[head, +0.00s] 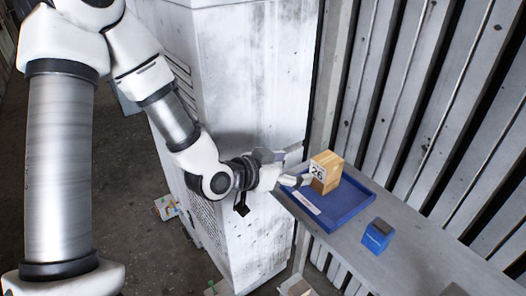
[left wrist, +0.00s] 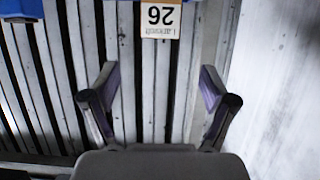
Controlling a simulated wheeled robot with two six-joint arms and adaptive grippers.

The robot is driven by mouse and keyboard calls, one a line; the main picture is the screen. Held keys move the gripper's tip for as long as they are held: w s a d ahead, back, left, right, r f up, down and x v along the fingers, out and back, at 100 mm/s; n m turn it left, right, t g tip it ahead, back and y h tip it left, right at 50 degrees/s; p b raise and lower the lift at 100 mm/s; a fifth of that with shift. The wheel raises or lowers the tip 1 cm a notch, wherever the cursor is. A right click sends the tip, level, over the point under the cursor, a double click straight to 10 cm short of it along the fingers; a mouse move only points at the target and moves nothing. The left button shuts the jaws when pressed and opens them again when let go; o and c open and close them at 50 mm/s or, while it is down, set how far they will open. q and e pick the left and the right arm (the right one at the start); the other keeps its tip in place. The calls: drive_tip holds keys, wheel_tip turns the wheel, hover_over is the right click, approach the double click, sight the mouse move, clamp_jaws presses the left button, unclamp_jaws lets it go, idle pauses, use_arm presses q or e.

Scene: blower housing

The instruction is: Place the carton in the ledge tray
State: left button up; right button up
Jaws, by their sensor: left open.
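The carton (head: 328,172) is a tan, wood-coloured box with a white label reading 26. It stands upright in the blue ledge tray (head: 345,211), toward the tray's back. In the left wrist view the carton (left wrist: 160,17) shows upside down at the top edge, cut off by the frame, beyond the fingertips. My left gripper (head: 279,168) is at the left of the tray, with its fingers toward the carton. In the left wrist view its fingers (left wrist: 160,86) are spread wide with nothing between them. My right gripper is not in view.
The grey ledge (head: 425,253) runs to the lower right and carries a small blue box (head: 377,235) beside the tray. A tall white cabinet (head: 255,75) stands at the left of the ledge. A corrugated metal wall (head: 420,110) rises behind it.

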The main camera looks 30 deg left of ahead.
use_arm(q)
drive_tip(key=s+f+g, duration=0.1)
drive_tip(key=f, duration=0.2)
drive_tip(key=s+f+g, duration=0.1)
drive_tip(key=f, duration=0.3)
drive_tip(key=s+f+n+g+y, duration=0.1)
drive_tip(key=f, duration=0.2)
drive_tip(key=shift+f, duration=0.15)
drive_tip(key=s+f+n+g+y, duration=0.3)
drive_tip(key=s+f+g, duration=0.6)
drive_tip(key=s+f, duration=1.3)
wheel_tip(320, 180, down, 2)
drive_tip(key=shift+s+a+g+y, duration=0.25)
drive_tip(key=shift+s+g+y, duration=0.05)
drive_tip(key=shift+s+g, duration=0.1)
